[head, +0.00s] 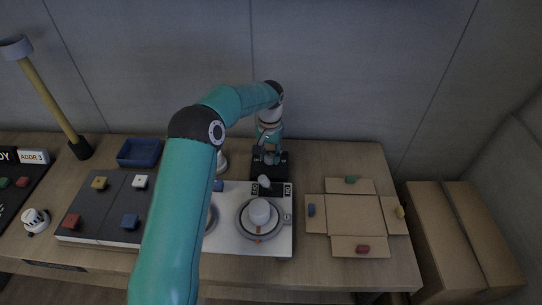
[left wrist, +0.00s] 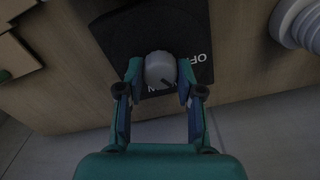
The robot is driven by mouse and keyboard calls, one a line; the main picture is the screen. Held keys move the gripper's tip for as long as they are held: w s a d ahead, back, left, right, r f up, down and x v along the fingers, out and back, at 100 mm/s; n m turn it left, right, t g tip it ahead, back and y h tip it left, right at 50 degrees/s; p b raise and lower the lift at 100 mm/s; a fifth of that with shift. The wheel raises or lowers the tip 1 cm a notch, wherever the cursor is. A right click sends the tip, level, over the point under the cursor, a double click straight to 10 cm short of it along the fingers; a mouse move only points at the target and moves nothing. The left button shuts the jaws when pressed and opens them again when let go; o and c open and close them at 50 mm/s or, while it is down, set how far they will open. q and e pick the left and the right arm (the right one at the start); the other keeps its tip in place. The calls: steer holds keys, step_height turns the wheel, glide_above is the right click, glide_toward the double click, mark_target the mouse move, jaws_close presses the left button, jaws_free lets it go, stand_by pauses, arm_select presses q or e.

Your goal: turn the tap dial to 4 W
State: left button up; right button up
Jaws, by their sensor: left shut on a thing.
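The tap dial is a round grey knob (left wrist: 160,68) on a black panel (left wrist: 190,24) in the left wrist view. White letters reading OFF are printed beside it; a dark pointer mark shows on its lower right face. Other markings are partly covered, and I cannot make out 4 W. My left gripper (left wrist: 159,76) is shut on the knob, one finger at each side. In the head view my left gripper (head: 268,156) points down at the black panel (head: 283,168) near the wall; the knob is hidden there. My right gripper is not in view.
A white board with a round grey plate and white cup (head: 260,211) lies in front of the panel. An open cardboard box (head: 354,217) is at right. A white ribbed object (left wrist: 300,22) is near the panel.

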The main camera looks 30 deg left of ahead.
mark_target(271, 155)
arm_select(q)
steer(key=m, duration=0.5)
steer(key=shift+w+d+r+m, duration=0.1)
steer(key=shift+w+r+m, duration=0.05)
steer(key=shift+m, duration=0.25)
steer(key=m, duration=0.5)
steer(key=shift+m, duration=0.3)
steer(key=o, duration=1.1)
steer(key=shift+o, duration=0.2)
step_height(271, 155, up, 12)
steer(key=shift+f, duration=0.2)
